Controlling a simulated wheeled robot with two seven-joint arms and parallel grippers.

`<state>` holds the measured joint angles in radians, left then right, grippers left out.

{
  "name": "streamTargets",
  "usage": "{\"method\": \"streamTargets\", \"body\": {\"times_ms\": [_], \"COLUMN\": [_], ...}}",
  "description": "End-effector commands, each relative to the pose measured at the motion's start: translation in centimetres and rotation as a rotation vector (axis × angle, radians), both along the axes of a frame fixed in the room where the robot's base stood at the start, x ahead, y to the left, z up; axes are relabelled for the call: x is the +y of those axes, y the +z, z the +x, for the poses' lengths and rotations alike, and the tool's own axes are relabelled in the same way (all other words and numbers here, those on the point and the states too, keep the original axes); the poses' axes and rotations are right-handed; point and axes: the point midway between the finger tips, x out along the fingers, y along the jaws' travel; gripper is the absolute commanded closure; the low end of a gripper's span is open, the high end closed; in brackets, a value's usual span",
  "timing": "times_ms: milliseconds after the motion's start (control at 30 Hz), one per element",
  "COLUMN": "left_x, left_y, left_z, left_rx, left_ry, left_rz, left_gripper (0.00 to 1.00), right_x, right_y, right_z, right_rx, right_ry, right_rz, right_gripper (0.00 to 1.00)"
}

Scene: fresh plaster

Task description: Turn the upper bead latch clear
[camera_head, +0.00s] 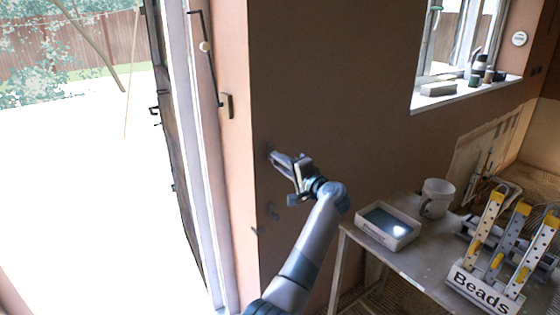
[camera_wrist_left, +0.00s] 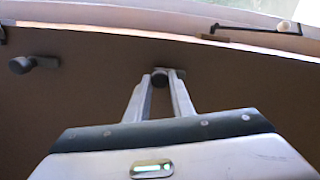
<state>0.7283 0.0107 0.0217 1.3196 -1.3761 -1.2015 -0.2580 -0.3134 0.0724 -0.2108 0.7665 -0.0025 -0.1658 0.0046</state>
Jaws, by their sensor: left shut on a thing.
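In the left wrist view the two fingers of my left gripper (camera_wrist_left: 160,88) are shut on the knob from both sides. A second, lower latch (camera_wrist_left: 20,65) stands out from the wall at the left of the wrist view, apart from the gripper. My right gripper is not in view.
A door frame with a black rod (camera_head: 211,70) and wooden block (camera_head: 227,106) is left of the wall corner. A windowsill (camera_head: 450,99) holds small items.

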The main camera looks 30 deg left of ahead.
Motion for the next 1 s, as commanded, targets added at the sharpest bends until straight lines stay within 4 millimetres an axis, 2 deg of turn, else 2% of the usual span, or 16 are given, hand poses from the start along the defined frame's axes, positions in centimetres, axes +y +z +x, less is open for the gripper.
{"method": "streamTargets", "body": {"times_ms": [400,433,500,833,1000], "left_x": [-0.06,-0.06,-0.05,-0.07,-0.69], "left_y": [0.06,0.05,0.05,-0.01,-0.12], "left_z": [0.06,0.06,0.06,0.01,-0.19], "left_rx": [0.01,0.01,0.01,0.009,0.009], "left_ry": [-0.003,-0.003,-0.002,-0.001,-0.002], "left_rz": [0.006,0.006,0.006,0.004,0.004], "left_gripper": [1.0,0.77,0.6,0.6,0.6], "right_x": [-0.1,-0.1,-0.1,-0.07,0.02], "right_y": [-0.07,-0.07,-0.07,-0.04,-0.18], "right_z": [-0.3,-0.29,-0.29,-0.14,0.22], "right_rx": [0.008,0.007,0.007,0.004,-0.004], "right_ry": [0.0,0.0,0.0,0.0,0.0], "right_rz": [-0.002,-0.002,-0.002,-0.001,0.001], "right_gripper": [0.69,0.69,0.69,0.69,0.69]}}
